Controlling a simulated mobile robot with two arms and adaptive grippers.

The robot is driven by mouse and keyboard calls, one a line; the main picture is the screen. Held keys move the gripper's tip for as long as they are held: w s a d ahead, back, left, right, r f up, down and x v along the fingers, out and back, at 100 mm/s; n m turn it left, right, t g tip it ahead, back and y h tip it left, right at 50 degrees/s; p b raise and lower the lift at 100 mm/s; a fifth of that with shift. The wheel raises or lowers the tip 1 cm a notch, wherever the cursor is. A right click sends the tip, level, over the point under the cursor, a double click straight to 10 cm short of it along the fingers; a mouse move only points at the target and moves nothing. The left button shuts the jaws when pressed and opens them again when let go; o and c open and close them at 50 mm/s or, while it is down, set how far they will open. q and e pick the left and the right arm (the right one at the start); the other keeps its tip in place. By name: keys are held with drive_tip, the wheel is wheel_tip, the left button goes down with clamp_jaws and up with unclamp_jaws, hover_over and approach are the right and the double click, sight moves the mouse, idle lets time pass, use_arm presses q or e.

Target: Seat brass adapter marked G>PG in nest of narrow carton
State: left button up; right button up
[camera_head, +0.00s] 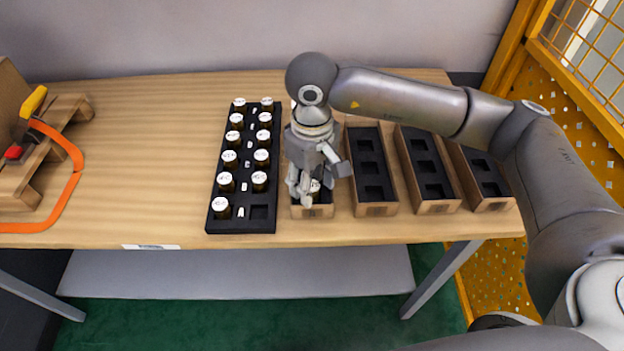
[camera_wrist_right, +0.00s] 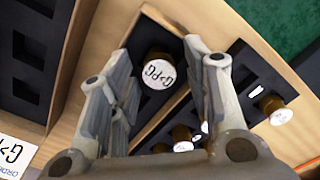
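The brass adapter with a white cap marked G>PG (camera_wrist_right: 157,72) stands in a dark nest at the near end of a narrow carton (camera_head: 312,212). Its white cap also shows in the head view (camera_head: 315,186). My right gripper (camera_wrist_right: 162,62) is over this carton, pointing down, with its fingers apart on either side of the cap. Small gaps show between cap and fingertips. The adapter looks upright; its lower body and full depth in the nest are hard to see. The carton's far part is hidden by my right arm. My left gripper is not in view.
A black tray (camera_head: 272,228) left of the carton holds several white-capped adapters; its front right slot is empty. Three more cartons with empty dark nests stand to the right, the nearest one (camera_head: 376,210) close by. A pallet (camera_head: 60,125) lies far left. The table between is clear.

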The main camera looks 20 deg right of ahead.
drive_tip(key=shift+r, duration=0.15)
wheel_tip(320, 180, up, 12)
idle(0.6)
